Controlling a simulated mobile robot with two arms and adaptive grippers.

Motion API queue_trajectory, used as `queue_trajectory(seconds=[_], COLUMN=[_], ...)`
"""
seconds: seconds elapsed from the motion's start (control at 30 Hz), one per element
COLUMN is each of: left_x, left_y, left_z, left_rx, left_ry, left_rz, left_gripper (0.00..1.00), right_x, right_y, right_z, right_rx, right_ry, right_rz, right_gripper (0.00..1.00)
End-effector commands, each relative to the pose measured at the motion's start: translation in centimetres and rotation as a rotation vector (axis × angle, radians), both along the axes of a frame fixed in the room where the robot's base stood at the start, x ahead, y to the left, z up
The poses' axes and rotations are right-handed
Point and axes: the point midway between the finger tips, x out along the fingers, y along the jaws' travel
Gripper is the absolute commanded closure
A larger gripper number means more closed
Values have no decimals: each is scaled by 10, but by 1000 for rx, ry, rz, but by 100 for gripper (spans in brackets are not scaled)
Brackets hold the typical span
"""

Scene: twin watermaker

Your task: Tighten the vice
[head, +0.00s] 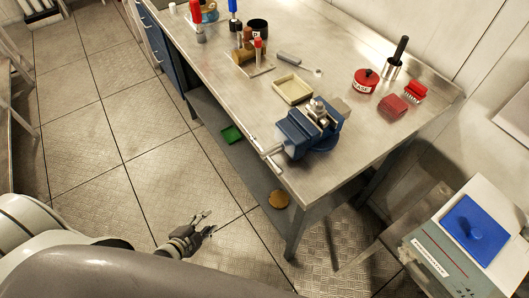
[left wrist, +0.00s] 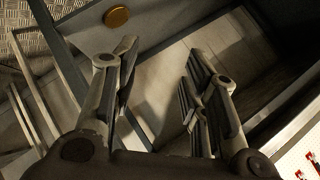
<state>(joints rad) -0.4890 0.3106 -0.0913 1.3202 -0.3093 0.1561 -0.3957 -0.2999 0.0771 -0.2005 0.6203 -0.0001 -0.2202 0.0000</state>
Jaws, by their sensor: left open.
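The blue vice (head: 308,131) is fixed at the near corner of the metal workbench. Its silver bar handle (head: 266,149) sits at its front, over the bench edge. A metal part (head: 317,108) sits at the top of the vice by the jaws; I cannot tell how firmly it is held. My left gripper (head: 207,223) is low, in front of the bench, well apart from the vice. In the left wrist view its two fingers (left wrist: 156,92) are spread with nothing between them. The vice is not in the left wrist view. My right gripper is not in view.
On the workbench (head: 345,148) are a beige tray (head: 292,89), a red tin (head: 366,80), a red brush (head: 414,91) and a red block (head: 394,106). The lower shelf holds a green tray (head: 232,134) and a round yellow-brown thing (head: 278,199). The floor left of the bench is clear.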

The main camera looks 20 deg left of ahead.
Motion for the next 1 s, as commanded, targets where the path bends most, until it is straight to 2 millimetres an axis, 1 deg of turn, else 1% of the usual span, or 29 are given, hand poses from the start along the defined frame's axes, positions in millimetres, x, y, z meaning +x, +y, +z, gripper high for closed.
queue_trajectory(seconds=[0.03,0.07,0.1,0.17,0.2,0.27,0.3,0.4,0.5,0.6,0.7,0.87,1.0], left_x=[15,23,32,43,49,54,55,53,48,43,41,50,65], left_y=[-2,-5,-9,-18,-26,-38,-47,-69,-87,-98,-103,-110,-121], left_z=[32,50,75,113,138,174,198,247,283,303,312,314,315], left_rx=[48,77,118,178,218,280,319,403,466,502,517,520,518], left_ry=[-85,-134,-201,-302,-369,-467,-531,-672,-778,-841,-868,-872,-873], left_rz=[-77,-123,-183,-274,-334,-420,-475,-595,-680,-730,-750,-751,-750], left_gripper=[59,59,59,59,59,59,59,59,59,59,59,59,59], right_x=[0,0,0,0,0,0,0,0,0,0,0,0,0], right_y=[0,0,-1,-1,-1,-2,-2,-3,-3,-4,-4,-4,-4], right_z=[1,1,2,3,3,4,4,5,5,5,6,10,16], right_rx=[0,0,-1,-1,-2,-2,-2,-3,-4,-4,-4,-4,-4], right_ry=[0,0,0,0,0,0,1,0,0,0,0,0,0], right_rz=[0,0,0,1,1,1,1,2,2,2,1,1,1], right_gripper=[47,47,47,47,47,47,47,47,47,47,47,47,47])
